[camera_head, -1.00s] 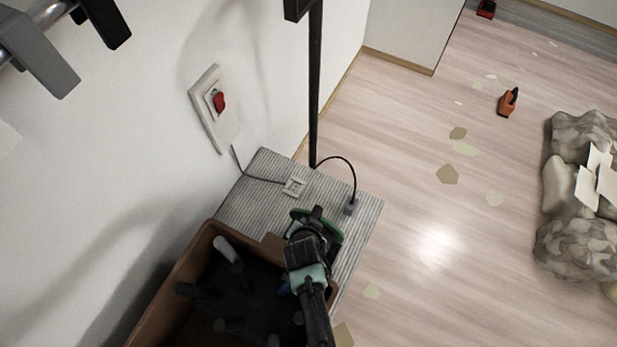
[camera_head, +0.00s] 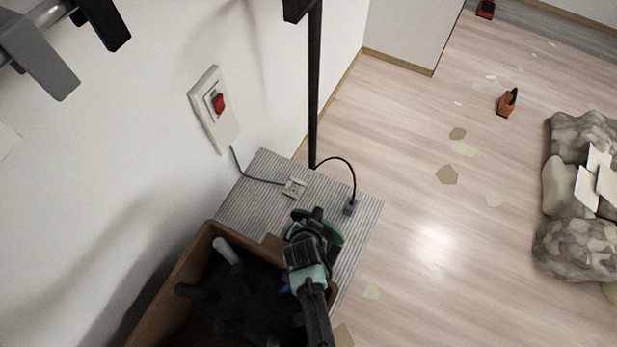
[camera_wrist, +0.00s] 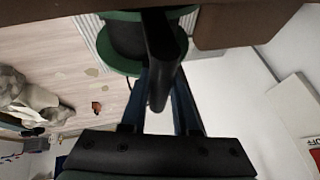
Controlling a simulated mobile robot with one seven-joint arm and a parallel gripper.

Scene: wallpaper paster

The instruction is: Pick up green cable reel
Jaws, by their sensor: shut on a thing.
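The green cable reel (camera_head: 331,234) has green discs and a dark core. In the head view it is at the striped board, mostly hidden behind my arm. In the wrist view the reel (camera_wrist: 122,42) is at the top, with a dark bar in front of it. My gripper (camera_wrist: 160,95) has its fingers close together at the reel, shut on it. In the head view my gripper (camera_head: 314,228) is over the reel, its fingertips hidden. I cannot tell whether the reel touches the board.
A brown box (camera_head: 170,290) with dark-handled tools stands beside the striped board (camera_head: 355,250). A socket (camera_head: 293,187), cable and black post (camera_head: 315,90) are close behind the reel. A wall switch (camera_head: 215,107) is at left. Stuffed sacks (camera_head: 578,250) lie right; floor between is mostly clear.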

